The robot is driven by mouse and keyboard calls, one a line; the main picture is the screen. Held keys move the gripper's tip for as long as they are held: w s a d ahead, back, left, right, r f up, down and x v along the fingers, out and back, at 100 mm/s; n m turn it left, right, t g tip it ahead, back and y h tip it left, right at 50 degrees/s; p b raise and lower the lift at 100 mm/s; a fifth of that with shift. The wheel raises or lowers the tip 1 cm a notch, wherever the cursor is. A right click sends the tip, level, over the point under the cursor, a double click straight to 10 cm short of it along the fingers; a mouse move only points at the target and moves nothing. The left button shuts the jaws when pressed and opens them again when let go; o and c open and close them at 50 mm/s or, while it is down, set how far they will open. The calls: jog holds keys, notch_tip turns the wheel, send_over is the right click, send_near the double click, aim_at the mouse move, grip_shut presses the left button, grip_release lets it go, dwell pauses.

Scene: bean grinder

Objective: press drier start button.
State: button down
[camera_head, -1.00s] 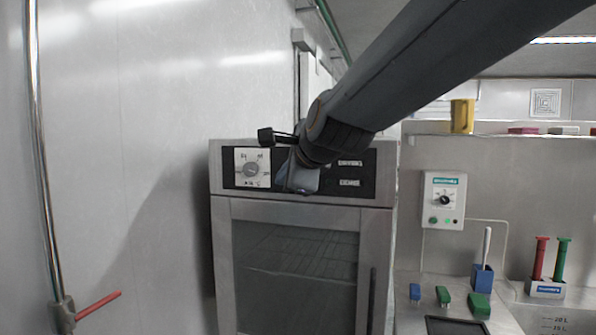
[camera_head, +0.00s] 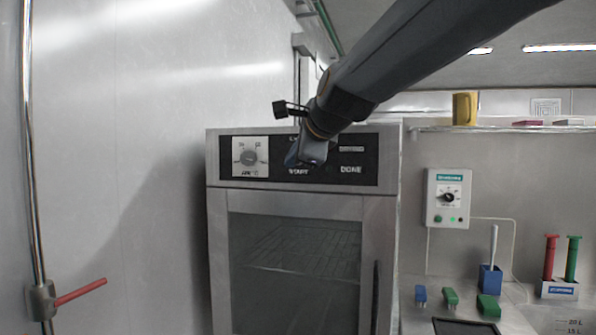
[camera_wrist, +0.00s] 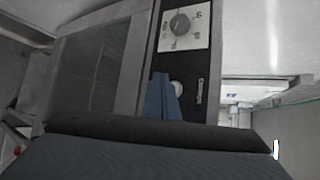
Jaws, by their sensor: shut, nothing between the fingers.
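The drier (camera_head: 212,160) is a steel cabinet with a dark glass door. Its black control panel (camera_head: 372,160) runs along the top front. "START" and "DONE" labels show on the panel, with my gripper (camera_head: 297,157) just above the "START" label and covering what lies there. My gripper is shut and empty. In the wrist view its blue fingers (camera_wrist: 164,99) point at the panel, beside a small pale round button (camera_wrist: 176,87) that they partly hide. I cannot tell whether they touch it.
A white dial (camera_head: 250,157) is left of my gripper on the panel. A wall lies left, with a red-handled lever (camera_head: 80,291).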

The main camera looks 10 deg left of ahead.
jog(key=shift+w+d+b, duration=0.1)
jog(key=shift+w+b, duration=0.2)
jog(key=shift+w, duration=0.65)
jog(key=shift+w, duration=0.15)
dwell(1.3)
jog(key=shift+w, duration=0.3)
jog(key=shift+w+r, duration=0.1)
jog(key=shift+w, duration=0.35)
dwell(0.8)
jog(key=shift+s, duration=0.15)
jog(key=shift+s+p, duration=0.55)
jog(key=shift+s, duration=0.2)
jog(key=shift+s+a+p, duration=0.2)
jog(key=shift+s+p, duration=1.9)
jog(key=shift+s, duration=0.4)
